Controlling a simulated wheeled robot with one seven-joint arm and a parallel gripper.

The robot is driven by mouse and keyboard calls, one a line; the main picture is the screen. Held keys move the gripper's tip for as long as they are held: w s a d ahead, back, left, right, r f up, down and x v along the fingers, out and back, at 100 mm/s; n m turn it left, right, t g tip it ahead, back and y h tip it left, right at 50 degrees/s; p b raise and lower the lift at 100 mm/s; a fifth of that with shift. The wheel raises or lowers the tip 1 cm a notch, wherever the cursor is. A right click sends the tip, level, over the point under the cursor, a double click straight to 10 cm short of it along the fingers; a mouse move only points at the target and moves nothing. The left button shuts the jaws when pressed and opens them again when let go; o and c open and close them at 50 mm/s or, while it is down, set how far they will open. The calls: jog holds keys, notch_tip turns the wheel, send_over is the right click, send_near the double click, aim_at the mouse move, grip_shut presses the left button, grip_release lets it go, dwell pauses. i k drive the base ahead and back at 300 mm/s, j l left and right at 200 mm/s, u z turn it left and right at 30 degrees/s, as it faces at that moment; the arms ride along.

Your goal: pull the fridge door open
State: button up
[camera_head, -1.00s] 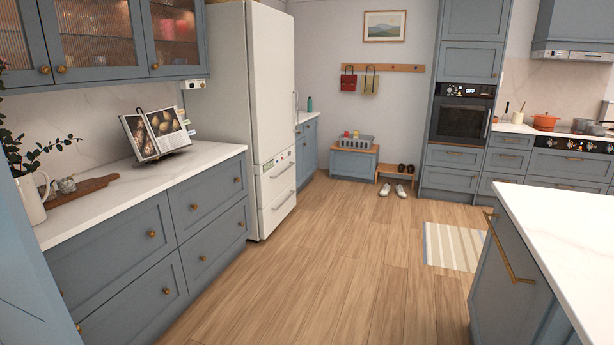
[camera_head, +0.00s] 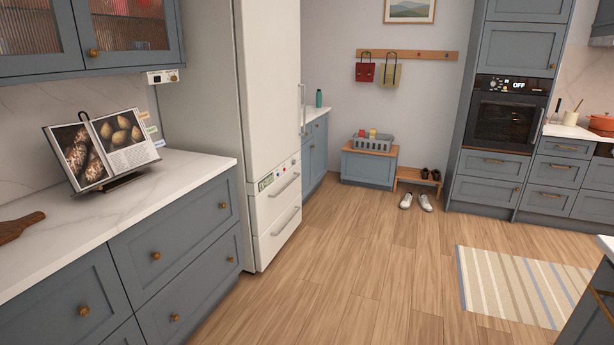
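The fridge (camera_head: 272,95) is tall and white and stands left of centre, past the end of the left counter. Its tall upper door is shut, with a vertical handle (camera_head: 303,110) on the door's right edge. Below it are a small control strip and two lower drawers with slanting bar handles (camera_head: 286,184). The fridge front is seen at a steep angle. My gripper does not show in the head view.
The left counter (camera_head: 190,170) holds an open cookbook on a stand. Wooden floor (camera_head: 350,260) lies clear before the fridge. A striped rug (camera_head: 515,285) and an island edge (camera_head: 600,310) are at right. A bench with a basket (camera_head: 372,143) and shoes stand at the back.

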aim_at(267, 32)
jog(key=i, duration=2.8)
jog(key=i+j, duration=0.1)
jog(key=i, duration=2.7)
jog(key=l+z, duration=0.05)
jog(key=l, duration=0.05)
